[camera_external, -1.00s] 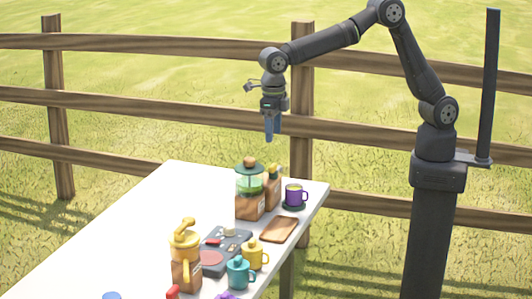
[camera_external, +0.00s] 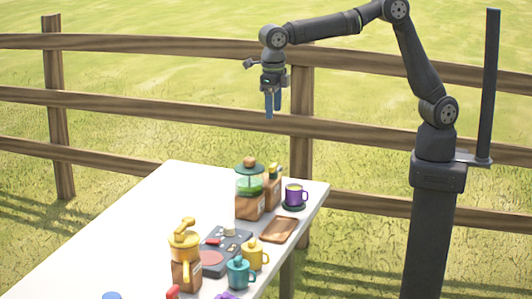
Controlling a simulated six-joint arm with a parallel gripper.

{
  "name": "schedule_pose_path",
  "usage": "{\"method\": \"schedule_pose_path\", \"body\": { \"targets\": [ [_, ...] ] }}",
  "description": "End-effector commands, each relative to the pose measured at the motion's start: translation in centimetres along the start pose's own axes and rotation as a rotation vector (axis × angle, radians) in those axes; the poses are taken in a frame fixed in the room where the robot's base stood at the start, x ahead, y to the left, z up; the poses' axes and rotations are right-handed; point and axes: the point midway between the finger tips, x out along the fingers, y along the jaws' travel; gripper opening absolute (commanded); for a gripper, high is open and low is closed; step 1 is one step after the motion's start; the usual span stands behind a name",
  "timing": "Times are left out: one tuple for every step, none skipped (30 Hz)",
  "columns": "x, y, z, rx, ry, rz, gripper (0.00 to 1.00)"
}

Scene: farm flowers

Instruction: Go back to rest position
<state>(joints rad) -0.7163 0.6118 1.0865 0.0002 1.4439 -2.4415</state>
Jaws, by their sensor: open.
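My gripper (camera_external: 273,108) hangs in the air above the far end of the white table (camera_external: 130,215), pointing down. Its two blue fingers are apart with nothing between them. It is well above the green-lidded glass jar on a wooden base (camera_external: 249,190) and touches nothing.
A purple mug (camera_external: 294,194) stands on a dark coaster at the table's right edge. A wooden tray (camera_external: 279,230), a dark board (camera_external: 226,245), a yellow mug (camera_external: 255,255), a teal mug (camera_external: 238,273) and a yellow pitcher (camera_external: 184,250) stand nearer. A wooden fence (camera_external: 130,105) runs behind. The table's left part is clear.

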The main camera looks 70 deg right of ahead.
Motion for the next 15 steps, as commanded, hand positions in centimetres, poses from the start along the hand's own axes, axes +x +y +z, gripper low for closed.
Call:
{"method": "schedule_pose_path", "body": {
  "targets": [
    [0.1, 0.0, 0.0, 0.0, 0.0, 0.0, 0.58],
    [0.1, 0.0, 0.0, 0.0, 0.0, 0.0, 0.58],
    [0.3, 0.0, 0.0, 0.0, 0.001, -0.001, 0.58],
    [0.5, 0.0, 0.0, 0.0, 0.001, -0.001, 0.58],
    [0.7, 0.0, 0.0, 0.0, 0.001, -0.001, 0.58],
    [1.1, 0.0, 0.0, 0.0, 0.002, -0.002, 0.58],
    [1.5, 0.0, 0.0, 0.0, 0.002, -0.002, 0.58],
    [2.0, 0.0, 0.0, 0.0, 0.002, -0.002, 0.58],
    [2.7, 0.0, 0.0, 0.0, 0.004, -0.003, 0.58],
    [3.2, 0.0, 0.0, 0.0, 0.003, -0.003, 0.58],
    [3.8, 0.0, 0.0, 0.0, 0.003, -0.003, 0.58],
    [4.6, -0.1, 0.0, 0.0, 0.004, -0.003, 0.58],
    [5.2, 0.0, 0.0, 0.0, 0.003, -0.002, 0.58],
    [5.8, 0.0, 0.0, 0.0, 0.003, -0.003, 0.58],
    [6.6, 0.0, 0.0, 0.001, 0.003, -0.003, 0.58]
  ]
}}
